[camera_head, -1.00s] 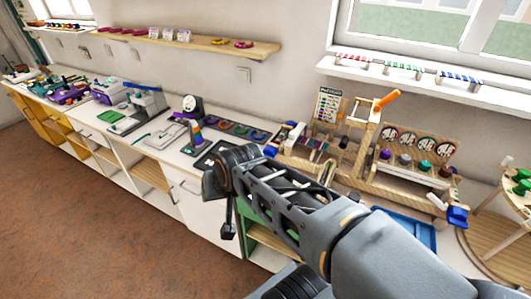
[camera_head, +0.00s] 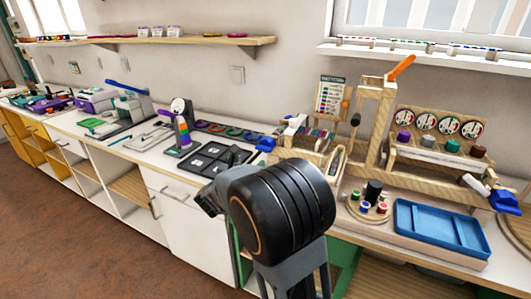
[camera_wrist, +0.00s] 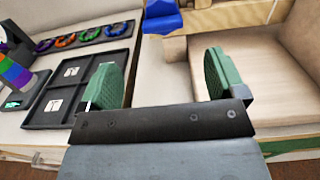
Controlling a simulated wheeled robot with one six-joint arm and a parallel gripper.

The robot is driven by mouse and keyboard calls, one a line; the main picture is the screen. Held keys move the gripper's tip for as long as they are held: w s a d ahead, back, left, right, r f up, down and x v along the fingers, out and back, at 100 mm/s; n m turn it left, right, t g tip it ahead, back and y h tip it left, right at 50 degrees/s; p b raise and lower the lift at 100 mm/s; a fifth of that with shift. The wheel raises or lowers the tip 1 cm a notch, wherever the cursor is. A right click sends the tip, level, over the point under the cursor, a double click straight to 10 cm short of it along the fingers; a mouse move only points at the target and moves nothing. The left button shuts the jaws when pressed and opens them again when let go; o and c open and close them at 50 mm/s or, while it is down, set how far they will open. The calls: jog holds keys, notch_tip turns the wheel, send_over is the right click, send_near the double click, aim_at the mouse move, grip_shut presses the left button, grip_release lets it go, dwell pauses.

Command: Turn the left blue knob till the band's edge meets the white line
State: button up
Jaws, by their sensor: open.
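The left blue knob (camera_head: 266,144) sits at the left end of the wooden bead frame (camera_head: 375,125) in the head view. In the wrist view the blue knob (camera_wrist: 162,20) shows at the top, cut off by the frame edge. My gripper (camera_wrist: 162,80) is open and empty, its two green pads wide apart. The knob lies beyond the pads, between them sideways and apart from them. A second blue knob (camera_head: 503,201) is at the frame's right end. My arm hides part of the bench in the head view. I cannot make out the band's edge or the white line.
A black sectioned tray (camera_head: 208,160) and a rainbow-striped stand (camera_head: 183,133) are left of the frame. A blue tray (camera_head: 398,222) and a round board of small pots (camera_head: 350,208) stand in front of it. An orange-tipped lever (camera_head: 401,67) rises above.

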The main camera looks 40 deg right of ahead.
aim_at(265, 145)
jog(key=p+x, duration=0.1)
jog(key=x, duration=1.2)
jog(key=shift+s+d, duration=0.1)
jog(key=shift+d, duration=0.1)
jog(key=c, duration=0.9)
